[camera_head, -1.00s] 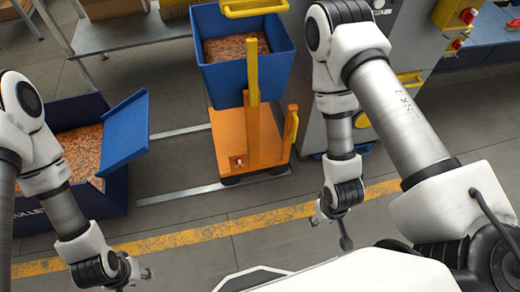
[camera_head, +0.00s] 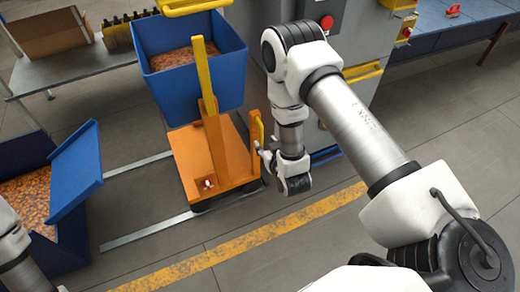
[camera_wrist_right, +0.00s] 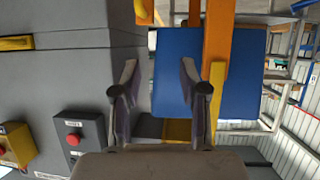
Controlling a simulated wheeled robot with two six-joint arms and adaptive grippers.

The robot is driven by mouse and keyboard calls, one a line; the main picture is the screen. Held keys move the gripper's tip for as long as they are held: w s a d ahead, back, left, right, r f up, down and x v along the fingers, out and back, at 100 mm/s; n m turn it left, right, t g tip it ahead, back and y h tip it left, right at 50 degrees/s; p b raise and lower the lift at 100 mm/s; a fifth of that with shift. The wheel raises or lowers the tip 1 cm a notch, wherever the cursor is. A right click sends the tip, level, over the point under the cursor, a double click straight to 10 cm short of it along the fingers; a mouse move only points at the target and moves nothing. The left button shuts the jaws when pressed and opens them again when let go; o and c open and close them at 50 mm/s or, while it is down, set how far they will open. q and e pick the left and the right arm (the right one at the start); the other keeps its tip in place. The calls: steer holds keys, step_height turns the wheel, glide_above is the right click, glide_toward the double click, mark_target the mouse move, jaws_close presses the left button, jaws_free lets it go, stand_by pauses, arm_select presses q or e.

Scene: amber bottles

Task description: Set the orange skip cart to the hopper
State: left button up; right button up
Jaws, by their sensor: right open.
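The orange skip cart (camera_head: 205,160) stands on the floor, with an upright orange post and a tilted blue skip (camera_head: 190,85) holding amber pieces. There a yellow bar (camera_wrist_right: 217,95) stands just right of the right finger; contact is unclear. My left gripper is out of view. A dark blue bin (camera_head: 75,235) with amber pieces and a raised flap, possibly the hopper, stands left.
Light floor rails (camera_head: 150,232) run beside the cart. A grey machine (camera_head: 345,75) with a red button stands behind my right arm. A grey bench (camera_head: 75,70) is at back left, a blue table (camera_head: 455,35) at back right. Floor at the right is clear.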

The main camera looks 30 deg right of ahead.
steer(key=w+d+f+m+t+h+b, duration=0.1)
steer(key=w+d+f+t+h+b, duration=0.2)
steer(key=w+f+b, duration=0.75)
steer(key=t+b, duration=0.1)
steer(key=b, duration=1)
glide_toward(262, 137)
steer(key=x, duration=0.4)
steer(key=shift+y, duration=0.3)
steer(key=b+x, duration=0.2)
steer(key=x, duration=0.4)
steer(key=shift+w+r, duration=0.1)
steer(key=shift+w, duration=0.05)
steer(key=shift+w+d, duration=0.15)
steer(key=shift+w, duration=0.1)
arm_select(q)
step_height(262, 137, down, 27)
arm_select(e)
jaws_close()
